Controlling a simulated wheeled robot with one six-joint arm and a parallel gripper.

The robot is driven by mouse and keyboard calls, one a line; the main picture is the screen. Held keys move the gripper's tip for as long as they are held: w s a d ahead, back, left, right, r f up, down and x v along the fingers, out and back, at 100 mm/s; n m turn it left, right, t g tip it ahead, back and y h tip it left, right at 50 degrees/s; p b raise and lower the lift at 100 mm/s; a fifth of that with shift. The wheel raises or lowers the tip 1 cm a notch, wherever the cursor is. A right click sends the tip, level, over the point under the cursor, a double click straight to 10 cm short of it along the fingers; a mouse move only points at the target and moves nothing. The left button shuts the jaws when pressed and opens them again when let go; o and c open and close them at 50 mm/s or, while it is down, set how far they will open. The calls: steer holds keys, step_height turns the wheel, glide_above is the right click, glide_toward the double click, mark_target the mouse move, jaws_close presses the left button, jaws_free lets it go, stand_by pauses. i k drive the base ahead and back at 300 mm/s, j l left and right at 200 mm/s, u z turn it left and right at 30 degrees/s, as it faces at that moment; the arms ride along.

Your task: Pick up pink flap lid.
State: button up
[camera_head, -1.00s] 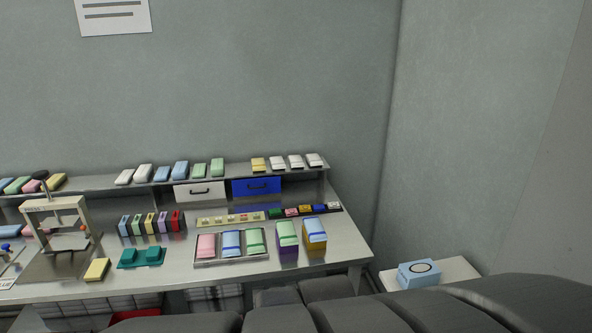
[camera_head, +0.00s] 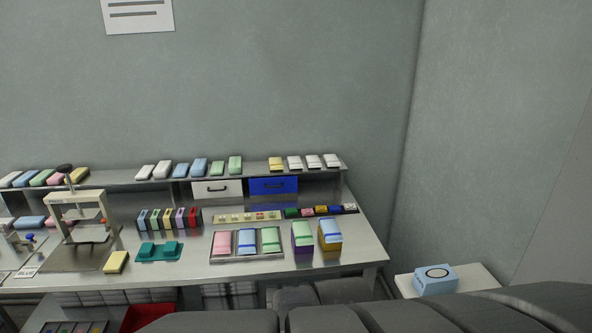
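A pink piece (camera_head: 223,243) lies at the left end of a shallow grey tray (camera_head: 246,258) on the workbench, beside a blue piece (camera_head: 246,240) and a green piece (camera_head: 270,239). The pink piece looks like the pink flap lid, but it is too small to make out a flap. Other pink items stand at the far left, partly hidden by the press. My gripper is not in view.
Boxes with green (camera_head: 302,239) and blue (camera_head: 330,236) tops stand right of the tray. A teal holder (camera_head: 158,252), a yellow block (camera_head: 116,262) and a press (camera_head: 78,220) are to its left. A blue box (camera_head: 435,280) sits on a white side table.

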mark_target(309, 212)
steer(key=i+u, duration=0.1)
steer(key=i, duration=0.4)
steer(key=i+l+u, duration=0.15)
steer(key=i, duration=0.35)
steer(key=i+u, duration=0.1)
steer(key=i, duration=0.45)
